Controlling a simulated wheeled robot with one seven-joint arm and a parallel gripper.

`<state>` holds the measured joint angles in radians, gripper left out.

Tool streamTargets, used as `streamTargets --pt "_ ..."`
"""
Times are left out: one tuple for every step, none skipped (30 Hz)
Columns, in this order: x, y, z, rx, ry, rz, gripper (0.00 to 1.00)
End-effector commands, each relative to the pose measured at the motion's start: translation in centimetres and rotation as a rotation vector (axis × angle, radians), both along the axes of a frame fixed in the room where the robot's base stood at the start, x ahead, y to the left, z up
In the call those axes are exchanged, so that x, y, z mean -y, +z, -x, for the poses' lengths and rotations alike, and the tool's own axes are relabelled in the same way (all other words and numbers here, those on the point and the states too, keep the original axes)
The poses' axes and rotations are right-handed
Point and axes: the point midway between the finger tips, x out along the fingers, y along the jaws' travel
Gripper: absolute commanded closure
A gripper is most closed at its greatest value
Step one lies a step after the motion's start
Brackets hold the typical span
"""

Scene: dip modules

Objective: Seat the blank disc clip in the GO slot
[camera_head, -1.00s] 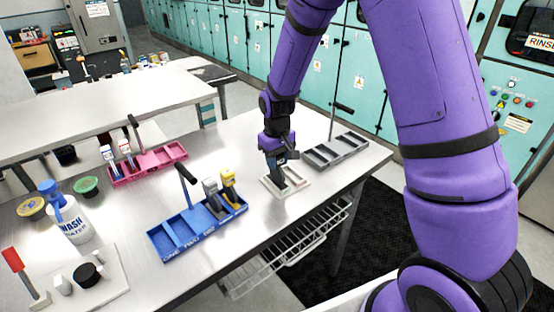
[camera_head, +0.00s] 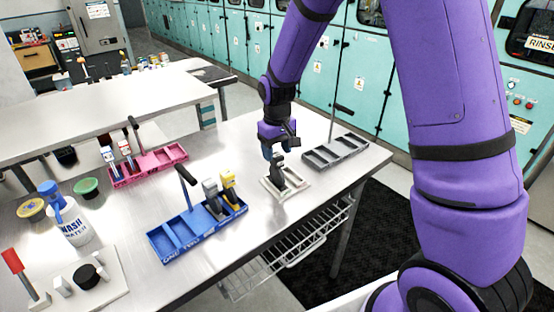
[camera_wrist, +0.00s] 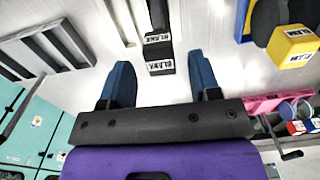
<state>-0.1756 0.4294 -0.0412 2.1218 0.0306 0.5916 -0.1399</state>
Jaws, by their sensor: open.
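The blank disc clip (camera_head: 279,174) is a dark grey, upright piece standing in a pale plate (camera_head: 268,189) on the metal table. In the wrist view the clip (camera_wrist: 158,45) shows white BLANK labels. My gripper (camera_head: 274,154) is open just above the clip, and its blue fingers (camera_wrist: 160,80) stand apart on either side of it without touching. I cannot read a GO label, and the clip's foot is hard to make out.
A blue tray (camera_head: 172,238) with a grey and a yellow clip (camera_head: 229,188) stands to the left. A dark grey compartment tray (camera_head: 335,153) with a thin post stands behind right. A pink tray (camera_head: 150,163) and a wash bottle (camera_head: 72,222) are farther left.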

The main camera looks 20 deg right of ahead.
Motion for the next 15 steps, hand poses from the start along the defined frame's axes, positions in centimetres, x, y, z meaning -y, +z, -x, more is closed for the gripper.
streamTargets --pt "0.0 1.2 -0.1 0.006 0.000 -0.001 0.43" --pt "0.0 1.8 -0.1 0.006 0.000 -0.001 0.43" --pt "0.0 2.7 -0.1 0.006 0.000 -0.001 0.43" --pt "0.0 3.2 -0.1 0.006 0.000 -0.001 0.43" --pt "0.0 3.8 -0.1 0.005 0.000 -0.001 0.43" --pt "0.0 4.5 -0.1 0.005 -0.001 -0.001 0.43" --pt "0.0 5.0 0.0 0.004 -0.001 -0.001 0.43" --pt "0.0 5.5 0.0 0.003 -0.001 -0.001 0.43" --pt "0.0 6.0 -0.1 0.004 -0.001 -0.001 0.43" --pt "0.0 6.4 -0.1 0.004 -0.001 -0.001 0.43" --pt "0.0 6.8 -0.1 0.003 -0.001 -0.001 0.43" --pt "0.0 7.1 -0.1 0.003 -0.001 -0.001 0.43" --pt "0.0 7.3 -0.1 0.002 -0.001 0.000 0.43" --pt "0.0 7.5 0.0 0.002 -0.001 0.000 0.43" --pt "0.0 7.7 0.0 0.001 -0.001 0.000 0.43"
